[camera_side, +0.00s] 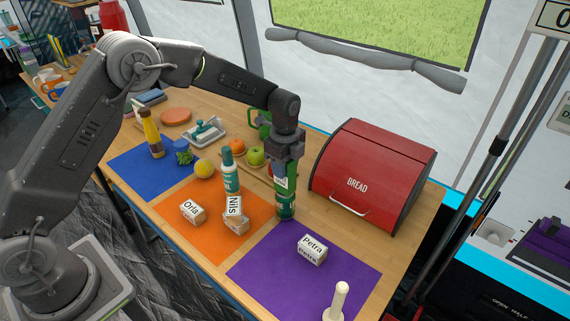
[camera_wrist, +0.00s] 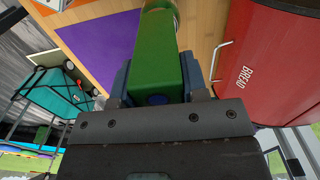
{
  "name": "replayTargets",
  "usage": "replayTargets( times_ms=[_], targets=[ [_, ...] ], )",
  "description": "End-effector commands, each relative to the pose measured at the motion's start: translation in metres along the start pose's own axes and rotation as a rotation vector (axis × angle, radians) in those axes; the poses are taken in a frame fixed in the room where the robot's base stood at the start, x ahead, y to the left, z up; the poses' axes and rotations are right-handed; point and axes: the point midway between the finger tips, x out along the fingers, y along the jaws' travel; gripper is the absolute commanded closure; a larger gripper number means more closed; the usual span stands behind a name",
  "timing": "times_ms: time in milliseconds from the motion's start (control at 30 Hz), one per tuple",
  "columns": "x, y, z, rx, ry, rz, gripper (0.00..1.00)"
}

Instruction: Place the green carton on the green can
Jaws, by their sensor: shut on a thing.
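My gripper (camera_side: 284,164) points down and is shut on the green carton (camera_side: 281,182). The carton is upright, directly over the green can (camera_side: 285,208), which stands near the border of the orange and purple mats. From the side, the carton's lower end meets the can's top, but I cannot tell whether it rests on it. In the wrist view the carton (camera_wrist: 155,60) lies between the fingers, and a bit of the can's rim (camera_wrist: 158,6) shows past its far end.
A red bread box (camera_side: 368,178) stands close on the right. Name blocks Orla (camera_side: 193,212), Nils (camera_side: 236,223) and Petra (camera_side: 312,250) lie in front. The purple mat (camera_side: 265,267) has free room.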

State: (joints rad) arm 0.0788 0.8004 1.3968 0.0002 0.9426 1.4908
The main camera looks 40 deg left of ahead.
Motion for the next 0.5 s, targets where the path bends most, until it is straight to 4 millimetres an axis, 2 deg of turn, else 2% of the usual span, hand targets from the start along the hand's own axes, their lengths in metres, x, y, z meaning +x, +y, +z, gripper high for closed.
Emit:
replayTargets(
  times_ms=[33, 300, 500],
  targets=[
    [0.0016, 0.0002, 0.0, 0.0, 0.0, 0.001, 0.59],
    [0.0011, 0.0003, 0.0001, 0.0, 0.0, 0.001, 0.34],
    [0.0007, 0.0002, 0.0, 0.0, 0.0, 0.001, 0.34]
  ],
)
